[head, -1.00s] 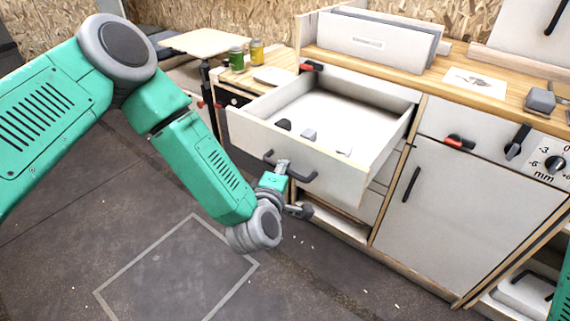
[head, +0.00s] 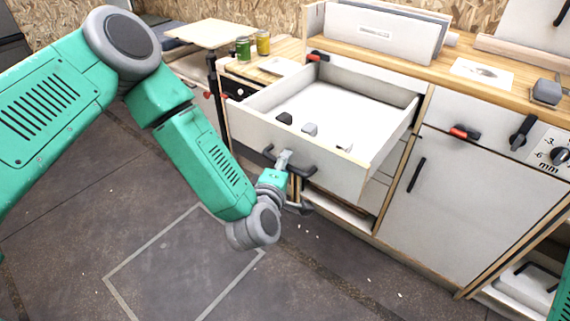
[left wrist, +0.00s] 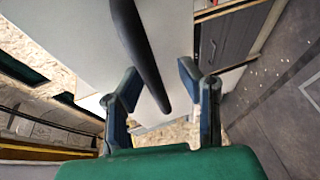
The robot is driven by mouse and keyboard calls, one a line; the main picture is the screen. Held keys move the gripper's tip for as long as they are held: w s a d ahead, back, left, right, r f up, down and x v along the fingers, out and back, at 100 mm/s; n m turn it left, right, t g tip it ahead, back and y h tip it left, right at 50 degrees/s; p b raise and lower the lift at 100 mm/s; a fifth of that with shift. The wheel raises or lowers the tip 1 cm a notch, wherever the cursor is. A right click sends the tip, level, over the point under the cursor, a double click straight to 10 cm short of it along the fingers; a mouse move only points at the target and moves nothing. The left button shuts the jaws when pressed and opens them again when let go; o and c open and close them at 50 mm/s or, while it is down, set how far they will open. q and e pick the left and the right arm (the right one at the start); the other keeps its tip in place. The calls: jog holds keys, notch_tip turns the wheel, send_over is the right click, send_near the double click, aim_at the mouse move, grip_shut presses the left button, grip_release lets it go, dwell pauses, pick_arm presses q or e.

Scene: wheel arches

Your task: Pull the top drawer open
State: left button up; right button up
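The top drawer (head: 250,130) is white with wooden edges and stands well out of the cabinet. Its dark bar handle (head: 307,173) is on the drawer front; it also shows in the left wrist view (left wrist: 143,50). My left gripper (head: 293,182) is at the handle, one finger over the bar and the other below it. In the left wrist view its two fingers (left wrist: 160,85) are spread, with the handle's end between them and gaps on both sides. Whether a finger touches the bar is unclear. My right gripper is out of view.
Small blocks (head: 310,129) lie in the drawer. A green jar (head: 243,48) and a yellow jar (head: 263,43) stand on the worktop. Right of the drawer is a closed cabinet door (head: 450,205).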

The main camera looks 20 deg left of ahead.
pick_arm(q)
jog(key=s+r, duration=0.2)
jog(key=s, duration=0.9)
jog(key=shift+s+d, duration=0.3)
jog(key=shift+s, duration=0.1)
jog(key=s+f+m+g+h, duration=0.3)
jog(key=s+f+m+g, duration=0.5)
jog(key=f+m, duration=0.4)
jog(key=s+a+f+m+g+y, duration=0.1)
jog(key=s+a+f+m+g, duration=0.2)
jog(key=s+a, duration=0.2)
jog(key=s+a+f+m+g+y, duration=0.1)
jog(key=s+a+f+m+g, duration=0.2)
jog(key=s+a, duration=0.3)
jog(key=s+g, duration=0.1)
jog(key=s, duration=0.2)
jog(key=shift+s+a, duration=0.25)
jog(key=shift+s, duration=0.1)
jog(key=shift+w, duration=0.1)
dwell(3.5)
